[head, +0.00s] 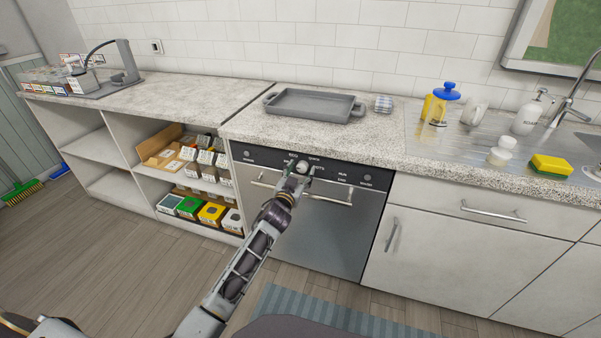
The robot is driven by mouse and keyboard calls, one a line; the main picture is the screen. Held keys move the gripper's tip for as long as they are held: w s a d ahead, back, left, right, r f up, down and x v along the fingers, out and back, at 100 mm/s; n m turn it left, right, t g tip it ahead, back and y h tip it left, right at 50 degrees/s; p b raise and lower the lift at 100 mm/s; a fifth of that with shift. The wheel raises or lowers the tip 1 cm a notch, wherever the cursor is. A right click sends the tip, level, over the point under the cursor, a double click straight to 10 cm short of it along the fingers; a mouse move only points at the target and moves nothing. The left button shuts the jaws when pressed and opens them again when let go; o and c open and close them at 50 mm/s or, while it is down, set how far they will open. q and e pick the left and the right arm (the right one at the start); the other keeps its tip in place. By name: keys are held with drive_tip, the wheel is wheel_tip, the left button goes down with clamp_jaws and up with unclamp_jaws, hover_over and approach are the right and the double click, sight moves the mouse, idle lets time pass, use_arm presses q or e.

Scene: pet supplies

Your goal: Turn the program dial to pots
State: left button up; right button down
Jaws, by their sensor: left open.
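The program dial (302,168) is a small round pale knob on the dark control panel of the steel-fronted dishwasher (340,213). Small white labels stand around it, including one that seems to read pots at its right; where its pointer aims is too small to tell. My left gripper (298,174) is open at the dial, with its fingers close around or just in front of it; contact cannot be made out. The gripper hides part of the dial and panel. My right gripper is not in view.
The dishwasher's bar handle (342,185) runs just below the dial, partly behind my gripper. The counter overhangs above, with a grey tray (313,104) on it. Open shelves with boxes (210,213) stand at left, cabinets at right.

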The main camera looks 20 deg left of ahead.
use_arm(q)
drive_tip(key=shift+w, duration=0.5)
drive_tip(key=c, duration=0.8)
drive_tip(key=shift+c, duration=1)
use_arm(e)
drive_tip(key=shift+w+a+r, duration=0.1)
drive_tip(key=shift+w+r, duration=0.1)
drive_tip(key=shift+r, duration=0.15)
